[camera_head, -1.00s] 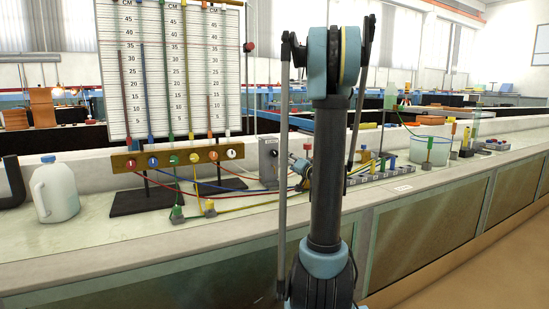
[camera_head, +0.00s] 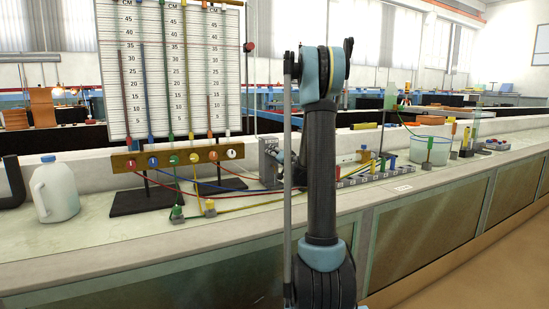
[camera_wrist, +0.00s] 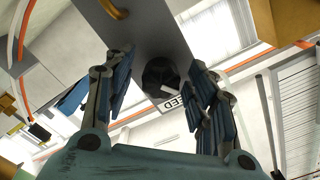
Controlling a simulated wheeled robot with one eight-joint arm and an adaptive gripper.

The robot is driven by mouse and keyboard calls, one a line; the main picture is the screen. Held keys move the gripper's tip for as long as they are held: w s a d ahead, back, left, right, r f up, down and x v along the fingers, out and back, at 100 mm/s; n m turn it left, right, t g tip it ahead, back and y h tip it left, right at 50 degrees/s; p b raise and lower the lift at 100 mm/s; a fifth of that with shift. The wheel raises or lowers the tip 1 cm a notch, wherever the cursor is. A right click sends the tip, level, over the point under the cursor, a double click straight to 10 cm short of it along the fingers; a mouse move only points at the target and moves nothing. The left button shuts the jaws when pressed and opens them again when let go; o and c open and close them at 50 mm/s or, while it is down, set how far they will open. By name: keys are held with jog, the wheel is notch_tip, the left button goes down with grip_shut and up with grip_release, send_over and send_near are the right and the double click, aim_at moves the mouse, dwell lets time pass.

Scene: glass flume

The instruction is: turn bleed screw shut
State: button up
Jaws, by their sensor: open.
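The bleed screw (camera_wrist: 160,74) shows in the wrist view as a dark round knob on a grey panel (camera_wrist: 150,35). A label ending in "EED" is partly visible below the knob, upside down. My gripper (camera_wrist: 160,68) is open, with one finger on each side of the knob. Gaps show between the fingers and the knob; depth is hard to judge. In the head view the grey bleed box (camera_head: 267,152) stands right of the manometer board, and my gripper (camera_head: 277,160) is against its front, partly hidden by my arm.
The manometer board (camera_head: 215,75) with coloured tubes stands left of the box. Coloured hoses run from its wooden manifold (camera_head: 195,156) along the bench. A white jug (camera_head: 55,190) is at far left.

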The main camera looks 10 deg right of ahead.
jog(key=shift+w+a, duration=0.1)
jog(key=shift+w, duration=0.15)
jog(key=shift+c, duration=0.6)
jog(key=c, duration=1)
jog(key=shift+m, duration=3.4)
jog(key=o, duration=1.1)
jog(key=shift+f, duration=0.1)
